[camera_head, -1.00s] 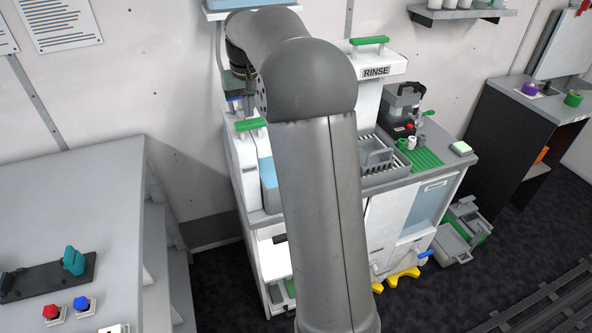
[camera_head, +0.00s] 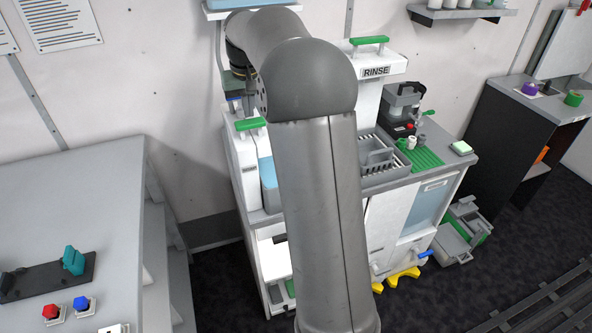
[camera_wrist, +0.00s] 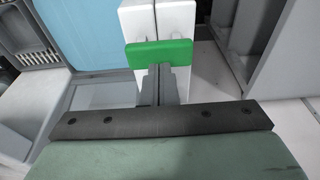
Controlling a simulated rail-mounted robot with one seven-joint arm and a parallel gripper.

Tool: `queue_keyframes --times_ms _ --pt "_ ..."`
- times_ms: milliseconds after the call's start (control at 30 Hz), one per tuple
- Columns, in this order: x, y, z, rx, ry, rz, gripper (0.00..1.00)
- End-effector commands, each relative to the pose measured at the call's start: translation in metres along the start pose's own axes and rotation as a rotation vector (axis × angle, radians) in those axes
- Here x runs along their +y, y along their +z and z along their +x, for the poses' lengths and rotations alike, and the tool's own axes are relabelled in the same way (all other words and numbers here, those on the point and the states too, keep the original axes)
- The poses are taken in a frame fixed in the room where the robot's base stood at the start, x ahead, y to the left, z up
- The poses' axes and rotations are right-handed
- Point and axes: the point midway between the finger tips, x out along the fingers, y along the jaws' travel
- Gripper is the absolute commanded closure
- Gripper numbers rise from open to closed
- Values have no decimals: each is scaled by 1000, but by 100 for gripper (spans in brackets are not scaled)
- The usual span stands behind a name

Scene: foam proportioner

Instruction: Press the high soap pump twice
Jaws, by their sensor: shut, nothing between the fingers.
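A green pump lever (camera_head: 250,124) tops a white dispenser body (camera_head: 243,160) at the left end of the wash station, partly hidden behind my arm. What looks like the same green lever (camera_wrist: 160,54) shows in the wrist view in front of two white upright parts. My gripper (camera_wrist: 159,72) is shut and empty. Its fingertips overlap the lever's lower edge in that view; I cannot tell whether they touch it. A second green lever (camera_head: 370,40) sits higher, on the white column with the RINSE label (camera_head: 376,72).
A blue tank (camera_wrist: 75,30) stands left of the lever in the wrist view. A grey sink rack (camera_head: 385,170), a black machine (camera_head: 402,105) and a green mat (camera_head: 427,158) are on the station. A grey table (camera_head: 75,215) stands at left.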

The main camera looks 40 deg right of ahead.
Motion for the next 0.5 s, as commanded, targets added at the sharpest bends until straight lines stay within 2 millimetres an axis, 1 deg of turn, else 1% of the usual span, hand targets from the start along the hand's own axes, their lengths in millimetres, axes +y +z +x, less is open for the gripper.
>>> queue_keyframes --times_ms 500 --pt "0 4 19 0 0 0 100"
